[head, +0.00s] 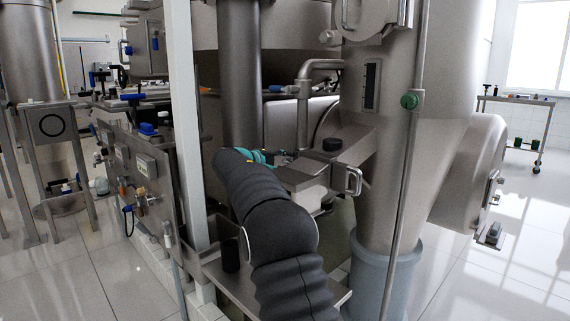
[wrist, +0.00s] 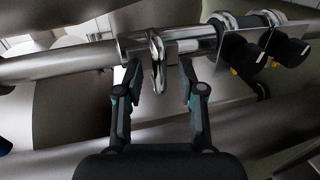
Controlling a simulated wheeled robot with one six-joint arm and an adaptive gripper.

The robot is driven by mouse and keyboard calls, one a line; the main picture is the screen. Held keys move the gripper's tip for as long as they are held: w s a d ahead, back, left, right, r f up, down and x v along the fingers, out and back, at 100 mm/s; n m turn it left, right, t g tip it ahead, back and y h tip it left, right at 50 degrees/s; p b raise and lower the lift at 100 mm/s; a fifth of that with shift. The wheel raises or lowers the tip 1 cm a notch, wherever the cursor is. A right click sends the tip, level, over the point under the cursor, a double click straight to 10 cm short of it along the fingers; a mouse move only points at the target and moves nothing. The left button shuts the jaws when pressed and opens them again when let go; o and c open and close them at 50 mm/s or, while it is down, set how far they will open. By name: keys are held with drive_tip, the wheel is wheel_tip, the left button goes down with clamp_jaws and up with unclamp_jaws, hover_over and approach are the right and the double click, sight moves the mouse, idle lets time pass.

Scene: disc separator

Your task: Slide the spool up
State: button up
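In the wrist view a shiny metal pipe section (wrist: 195,40), which may be the spool, runs across the top. A chrome tab or clamp lever (wrist: 157,62) hangs from its left part. My gripper (wrist: 160,78) is open, with one finger on each side of this tab and visible gaps to both. In the head view my gripper (head: 272,157) reaches in beside the separator's metal housing, and its teal fingers are small there. My dark arm hides much of what lies below and in front of it. I cannot make out the spool in the head view.
A bracket (wrist: 235,52) with black knobs (wrist: 290,48) sits right of the tab in the wrist view. A metal box with a handle (head: 353,180), a large separator body (head: 400,150) and a white post (head: 187,120) crowd my arm. Open floor (head: 500,260) lies to the right.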

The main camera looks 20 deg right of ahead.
clamp_jaws()
wheel_tip(320, 180, up, 15)
drive_tip(key=p, duration=1)
drive_tip(key=shift+f+p, duration=0.1)
drive_tip(key=shift+p, duration=0.3)
unclamp_jaws()
drive_tip(key=shift+f, duration=0.1)
drive_tip(key=shift+a, duration=0.1)
drive_tip(key=v, duration=1.2)
